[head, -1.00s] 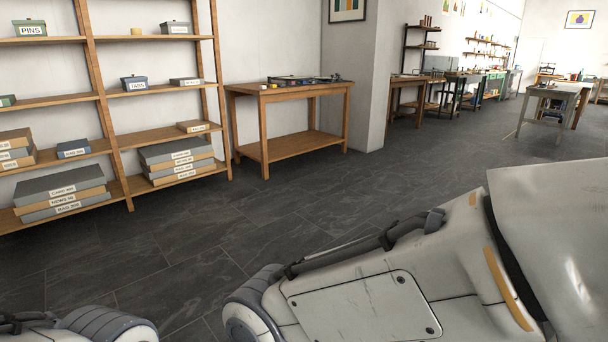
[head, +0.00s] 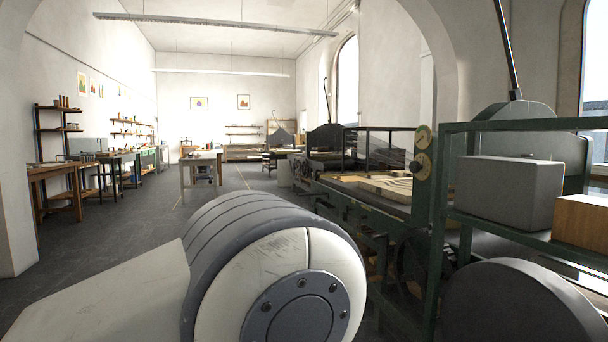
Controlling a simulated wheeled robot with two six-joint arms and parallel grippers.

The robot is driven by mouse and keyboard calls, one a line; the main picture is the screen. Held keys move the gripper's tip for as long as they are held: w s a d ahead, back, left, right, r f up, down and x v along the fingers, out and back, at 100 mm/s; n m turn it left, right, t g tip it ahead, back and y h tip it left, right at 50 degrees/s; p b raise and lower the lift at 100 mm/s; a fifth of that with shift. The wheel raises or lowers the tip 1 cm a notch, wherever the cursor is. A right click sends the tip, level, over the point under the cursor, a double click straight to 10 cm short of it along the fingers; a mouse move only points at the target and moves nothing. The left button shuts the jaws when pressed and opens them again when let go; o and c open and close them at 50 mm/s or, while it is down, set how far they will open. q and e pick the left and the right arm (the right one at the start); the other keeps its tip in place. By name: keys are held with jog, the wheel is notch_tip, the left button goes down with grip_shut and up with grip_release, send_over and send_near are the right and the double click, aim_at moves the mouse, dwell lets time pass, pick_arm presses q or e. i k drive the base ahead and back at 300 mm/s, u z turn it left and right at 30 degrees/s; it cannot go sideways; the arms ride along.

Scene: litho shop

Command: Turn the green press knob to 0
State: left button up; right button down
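A green press (head: 388,222) stands on the right side of the room in the head view, with a flat bed and dark rails. Two round brass-coloured parts sit one above the other on its near green post: an upper one (head: 424,137) and a lower one (head: 422,166). I cannot tell which of them, if either, is the knob, and no markings or 0 can be read at this distance. Neither of my grippers is in view. A large rounded link of my own arm fills the lower middle and hides part of the floor and the press's lower side.
A green frame nearby on the right carries a grey block (head: 508,190) and a wooden block (head: 582,220). Wooden tables (head: 55,171) and benches line the left wall. A light table (head: 202,160) stands mid-room. The dark floor aisle (head: 110,250) is open.

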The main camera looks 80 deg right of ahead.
aim_at(415, 166)
jog(key=z, duration=3.35)
jog(key=k, duration=0.3)
jog(key=u, duration=1.5)
jog(key=i, duration=1.7)
jog(key=z, duration=0.25)
